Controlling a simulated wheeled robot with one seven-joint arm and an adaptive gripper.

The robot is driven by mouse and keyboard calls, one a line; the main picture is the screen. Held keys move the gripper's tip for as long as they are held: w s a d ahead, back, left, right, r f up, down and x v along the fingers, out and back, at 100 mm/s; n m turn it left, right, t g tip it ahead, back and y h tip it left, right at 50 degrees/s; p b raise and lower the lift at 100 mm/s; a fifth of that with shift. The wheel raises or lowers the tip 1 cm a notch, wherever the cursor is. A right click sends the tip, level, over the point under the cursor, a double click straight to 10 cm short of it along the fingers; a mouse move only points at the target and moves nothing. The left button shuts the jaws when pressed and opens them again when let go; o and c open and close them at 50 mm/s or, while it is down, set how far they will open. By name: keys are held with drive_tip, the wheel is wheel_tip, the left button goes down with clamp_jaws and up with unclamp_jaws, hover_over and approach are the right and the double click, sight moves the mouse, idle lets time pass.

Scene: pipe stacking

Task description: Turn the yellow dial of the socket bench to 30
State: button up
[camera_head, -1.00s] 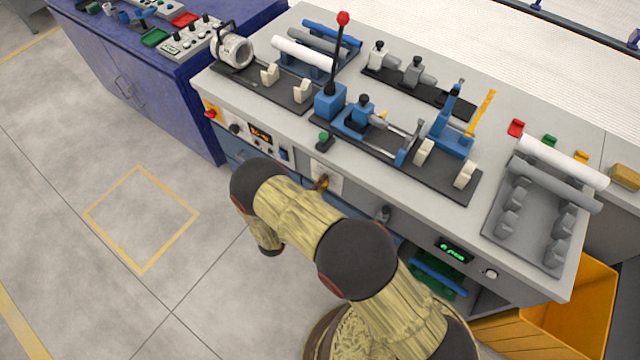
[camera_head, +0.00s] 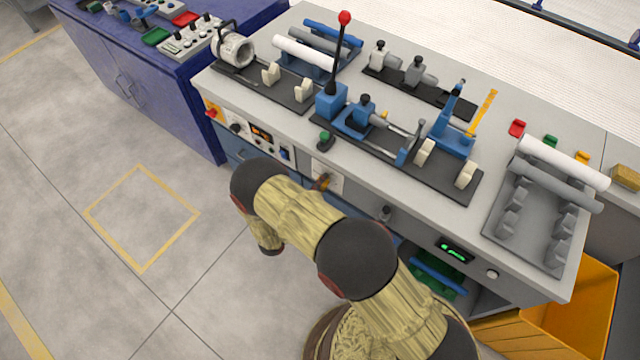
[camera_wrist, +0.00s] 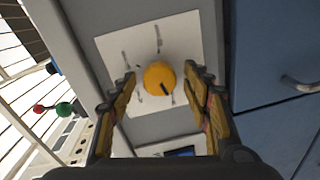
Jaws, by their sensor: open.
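The yellow dial (camera_wrist: 159,79) sits on a white plate (camera_wrist: 188,28) with dark scale marks on the bench front, in the wrist view. It has a dark pointer line that points toward the lower right of the picture. My gripper (camera_wrist: 159,82) is open, with one fingertip to the left of the dial and one to the right, apart from it as far as I can see. In the head view, the dial (camera_head: 321,182) shows small on the front panel of the socket bench (camera_head: 340,205), partly behind my arm. My gripper is hidden there.
A green knob (camera_head: 324,138) and a red-topped lever (camera_head: 341,55) stand on the bench above the dial. A green-lit display (camera_head: 454,249) is to its right. Blue drawers with a metal handle (camera_wrist: 301,84) lie beside the panel in the wrist view.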

drive_tip(key=f+v, duration=0.1)
drive_tip(key=v, duration=1.1)
drive_tip(key=shift+r, duration=0.45)
